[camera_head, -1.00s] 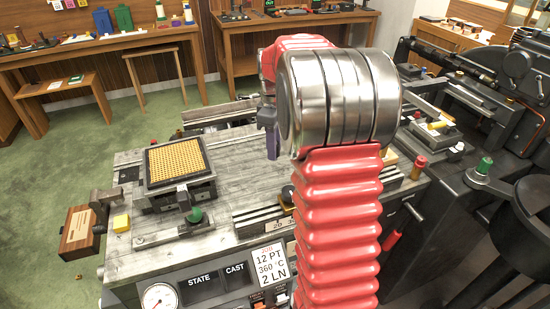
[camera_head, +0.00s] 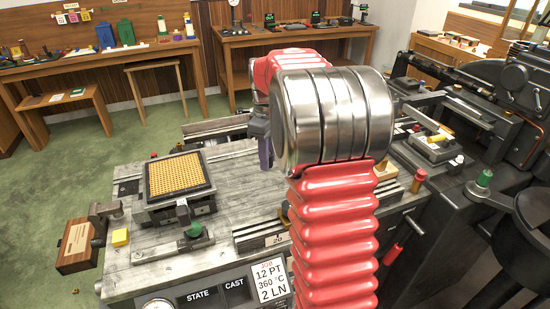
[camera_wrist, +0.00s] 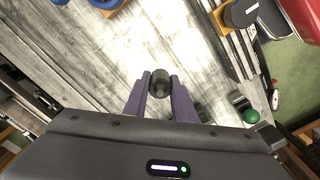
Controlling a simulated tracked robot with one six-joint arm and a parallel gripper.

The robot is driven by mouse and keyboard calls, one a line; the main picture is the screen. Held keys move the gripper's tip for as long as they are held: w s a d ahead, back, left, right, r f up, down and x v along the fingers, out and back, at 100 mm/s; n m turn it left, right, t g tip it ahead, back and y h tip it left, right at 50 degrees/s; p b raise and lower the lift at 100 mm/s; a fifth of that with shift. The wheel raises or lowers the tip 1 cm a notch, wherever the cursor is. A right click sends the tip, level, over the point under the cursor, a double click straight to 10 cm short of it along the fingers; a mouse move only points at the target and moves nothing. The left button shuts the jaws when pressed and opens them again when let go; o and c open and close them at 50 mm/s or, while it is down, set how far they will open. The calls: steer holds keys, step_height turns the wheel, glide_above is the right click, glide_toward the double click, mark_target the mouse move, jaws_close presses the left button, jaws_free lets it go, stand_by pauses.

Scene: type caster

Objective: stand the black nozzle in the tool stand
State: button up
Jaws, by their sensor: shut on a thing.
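My gripper (camera_wrist: 160,92) has two purple fingers, shut on the black nozzle (camera_wrist: 160,82), a small dark cylinder, in the wrist view. They are above the bare grey bench top. In the head view a purple finger (camera_head: 265,152) shows left of my arm's metal joint; the nozzle is hidden there. The tool stand is not clearly identifiable. In the wrist view, a wooden block with a dark round piece (camera_wrist: 243,14) is at the upper right, and blue rings on an orange-brown base (camera_wrist: 103,4) are cut off at the top edge.
The bench (camera_head: 235,180) carries a black tray with a yellow grid (camera_head: 178,175) at left. A green knob (camera_head: 194,230) and a grooved rail (camera_head: 262,235) are near its front edge. Dark machinery (camera_head: 500,110) stands at right. A tan block (camera_head: 385,171) shows beside my arm.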

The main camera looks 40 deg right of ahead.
steer(key=w+a+r+m, duration=0.1)
steer(key=w+a+m, duration=0.2)
steer(key=a, duration=0.4)
steer(key=w+a+r+m, duration=0.1)
steer(key=w+a+m, duration=0.2)
steer(key=a, duration=0.5)
steer(key=w+a+r+m, duration=0.2)
steer(key=w+a+m, duration=0.1)
steer(key=a, duration=0.4)
steer(key=shift+w+a+r, duration=0.1)
steer(key=shift+w+a, duration=0.2)
steer(key=shift+w, duration=0.55)
steer(key=shift+a+r+m, duration=0.1)
steer(key=shift+a+m, duration=0.2)
steer(key=shift+a, duration=0.1)
steer(key=shift+s, duration=0.1)
